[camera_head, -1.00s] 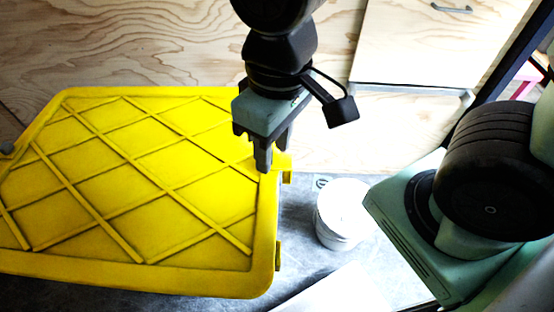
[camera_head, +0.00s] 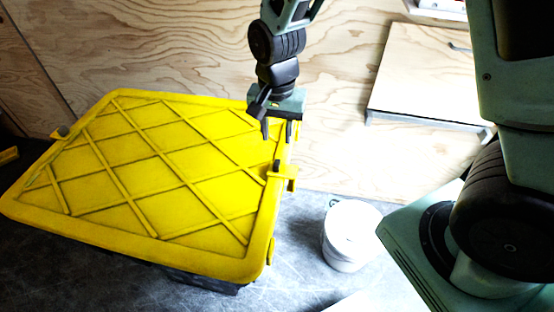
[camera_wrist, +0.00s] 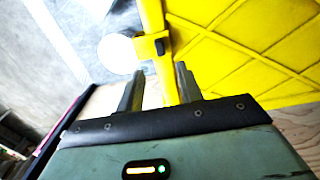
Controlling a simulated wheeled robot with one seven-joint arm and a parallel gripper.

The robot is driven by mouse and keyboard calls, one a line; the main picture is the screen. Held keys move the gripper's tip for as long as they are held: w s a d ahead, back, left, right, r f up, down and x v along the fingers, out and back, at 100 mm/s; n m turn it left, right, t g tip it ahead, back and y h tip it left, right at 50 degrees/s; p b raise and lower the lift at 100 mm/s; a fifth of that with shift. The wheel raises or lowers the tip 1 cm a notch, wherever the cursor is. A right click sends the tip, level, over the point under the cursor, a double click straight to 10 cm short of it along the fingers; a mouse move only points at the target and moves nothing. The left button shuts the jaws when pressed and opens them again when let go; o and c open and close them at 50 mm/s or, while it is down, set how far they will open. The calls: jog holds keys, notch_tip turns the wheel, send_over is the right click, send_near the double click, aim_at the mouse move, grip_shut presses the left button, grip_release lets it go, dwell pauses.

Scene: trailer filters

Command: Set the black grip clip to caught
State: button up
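A yellow tote lid (camera_head: 165,170) with raised diagonal ribs covers a dark tote (camera_head: 205,284). On the lid's right edge a yellow clip (camera_head: 288,177) juts outward, with a small black grip (camera_head: 277,165) on it. The clip (camera_wrist: 150,45) and its black grip (camera_wrist: 160,47) also show in the wrist view, just beyond my fingertips. My gripper (camera_head: 277,131) is open and empty, pointing down near the far right corner of the lid, behind the clip. In the wrist view the fingers (camera_wrist: 160,78) stand apart, with the lid edge between them. I cannot tell whether the clip is caught.
A white bucket (camera_head: 350,235) stands on the grey floor right of the tote. Another yellow clip (camera_head: 270,250) sits at the near right edge, and a grey piece (camera_head: 61,132) at the left edge. A plywood wall (camera_head: 180,45) and cabinet (camera_head: 430,72) stand behind.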

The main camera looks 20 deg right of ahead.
aim_at(276, 162)
notch_tip(276, 162, down, 10)
jog(key=shift+r, duration=0.1)
dwell(0.4)
grip_shut()
